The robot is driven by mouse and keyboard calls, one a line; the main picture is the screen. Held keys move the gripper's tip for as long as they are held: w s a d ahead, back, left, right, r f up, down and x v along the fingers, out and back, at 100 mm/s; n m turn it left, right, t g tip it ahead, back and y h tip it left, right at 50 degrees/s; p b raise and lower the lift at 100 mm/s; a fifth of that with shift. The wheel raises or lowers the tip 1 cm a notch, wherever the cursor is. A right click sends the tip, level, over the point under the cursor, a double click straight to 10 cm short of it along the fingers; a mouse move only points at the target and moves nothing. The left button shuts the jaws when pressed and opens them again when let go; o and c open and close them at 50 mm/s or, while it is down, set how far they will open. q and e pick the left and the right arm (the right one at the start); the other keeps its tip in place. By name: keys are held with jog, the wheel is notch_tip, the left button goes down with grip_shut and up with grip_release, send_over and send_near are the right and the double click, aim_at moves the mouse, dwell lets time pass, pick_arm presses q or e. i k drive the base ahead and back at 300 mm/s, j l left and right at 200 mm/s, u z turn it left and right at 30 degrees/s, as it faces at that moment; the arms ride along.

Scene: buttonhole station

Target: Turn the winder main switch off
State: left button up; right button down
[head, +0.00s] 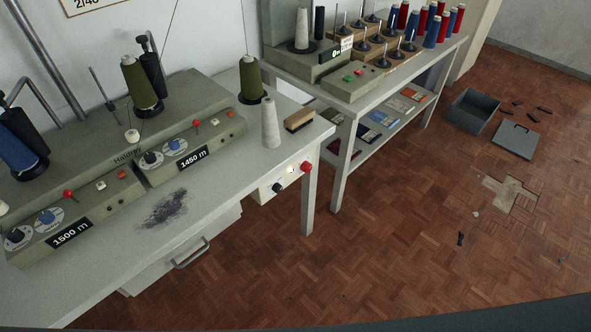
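The winder (185,110) stands on a grey-white table (235,190) at the left, with labels reading 1450 m and 1500 m. A pale switch box (268,190) hangs under the table's front right corner. It carries a red knob (306,167), a small bright lamp (290,170) that looks lit, and a black knob (278,187). No lettering on the box is readable, so I cannot tell which knob is the main switch or its position. Neither of my grippers is in view.
A second table (350,105) holds many spools. A grey crate (472,112) and its lid (514,140) lie on the parquet floor. The floor before the box is clear.

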aim_at(305, 167)
jog(key=i+l+u, duration=0.1)
jog(key=u, duration=0.35)
jog(key=l+u, duration=0.8)
jog(key=l, duration=1.1)
jog(key=k+l+u, duration=0.1)
jog(key=l, duration=0.5)
jog(key=k+l, duration=0.1)
jog(key=l, duration=0.55)
jog(key=k+l+u, duration=0.1)
jog(key=l, duration=0.55)
